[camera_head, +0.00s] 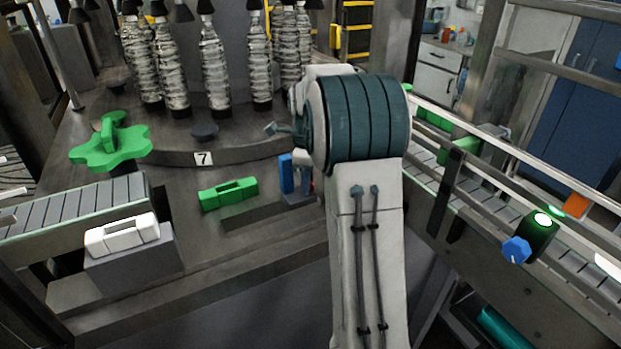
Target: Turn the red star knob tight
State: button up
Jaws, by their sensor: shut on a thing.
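I do not see the red star knob in the head view. My own white and teal arm (360,120) fills the middle of the picture and covers what lies behind it. My gripper is hidden behind the arm, so its fingers and anything between them do not show. A blue block (286,174) stands on the machine deck just left of my arm. Whether the knob is close to it I cannot tell.
A green star-shaped wheel (110,148) and a green handle block (228,194) sit on the deck (185,240). A white handle block (122,235) rests on a grey block. Wrapped bottles (214,65) stand behind. A conveyor with rails (490,200) and a blue knob (516,250) lies right.

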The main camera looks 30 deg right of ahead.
jog(key=shift+a+r+m, duration=0.1)
jog(key=shift+m, duration=1.8)
jog(key=shift+w, duration=0.1)
jog(key=o, duration=1)
notch_tip(320, 180, up, 14)
jog(key=shift+f, duration=0.1)
